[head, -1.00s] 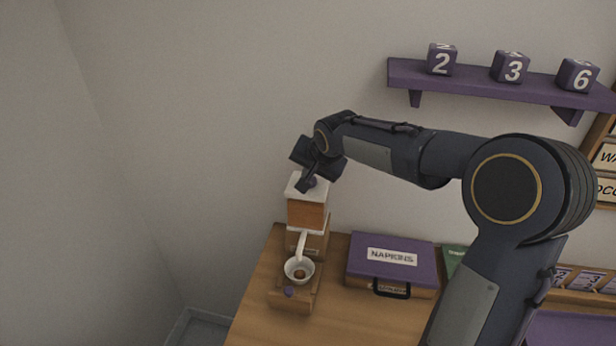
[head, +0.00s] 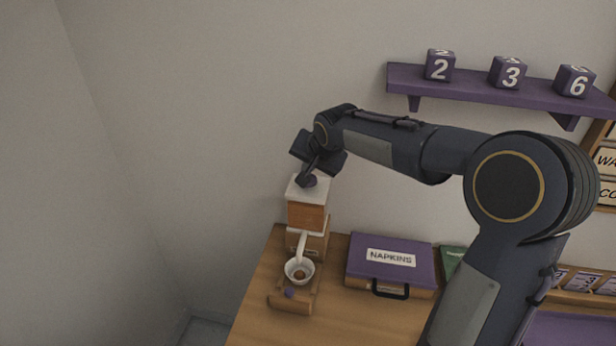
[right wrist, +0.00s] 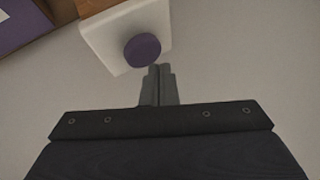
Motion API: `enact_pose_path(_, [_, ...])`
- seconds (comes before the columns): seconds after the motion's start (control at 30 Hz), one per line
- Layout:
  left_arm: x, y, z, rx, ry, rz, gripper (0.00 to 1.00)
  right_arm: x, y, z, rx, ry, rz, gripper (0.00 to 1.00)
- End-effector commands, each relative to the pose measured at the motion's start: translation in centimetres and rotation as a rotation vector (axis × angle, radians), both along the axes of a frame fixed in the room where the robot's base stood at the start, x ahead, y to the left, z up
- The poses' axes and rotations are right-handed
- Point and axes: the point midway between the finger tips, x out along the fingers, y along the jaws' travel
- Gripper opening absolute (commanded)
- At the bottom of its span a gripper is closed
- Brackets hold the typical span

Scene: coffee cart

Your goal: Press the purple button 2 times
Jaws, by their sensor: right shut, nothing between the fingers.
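A round purple button (head: 311,181) sits on the white top of a wooden coffee grinder (head: 306,215). In the right wrist view the button (right wrist: 143,50) shows whole on the white top (right wrist: 105,42). My right gripper (head: 303,184) is shut and empty, its fingertips right beside the button in the head view. In the right wrist view the fingertips (right wrist: 158,67) lie just off the button's lower right edge; I cannot tell if they touch it. My left gripper is not in view.
A white cup with a handle (head: 299,271) sits on the grinder's base. A purple napkins box (head: 390,256) stands to the right on the wooden table (head: 255,300). A purple shelf (head: 480,88) with numbered cubes hangs on the wall above.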

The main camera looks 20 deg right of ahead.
Motion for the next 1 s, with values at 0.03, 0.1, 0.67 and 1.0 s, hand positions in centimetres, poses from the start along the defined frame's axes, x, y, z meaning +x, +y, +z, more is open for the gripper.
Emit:
enact_pose_path(0.03, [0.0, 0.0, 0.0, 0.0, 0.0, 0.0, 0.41, 0.0, 0.0, 0.0, 0.0, 0.0, 0.0, 0.0])
enact_pose_path(0.1, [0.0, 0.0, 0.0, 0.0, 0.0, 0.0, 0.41, 0.0, 0.0, 0.1, 0.0, -0.001, 0.0, 0.0])
enact_pose_path(0.67, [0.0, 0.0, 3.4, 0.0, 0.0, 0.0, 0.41, 0.0, 0.0, 4.9, -0.001, -0.002, 0.0, 0.0])
enact_pose_path(1.0, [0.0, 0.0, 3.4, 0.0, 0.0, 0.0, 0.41, 0.0, 0.0, 5.0, -0.001, -0.001, 0.0, 0.0])
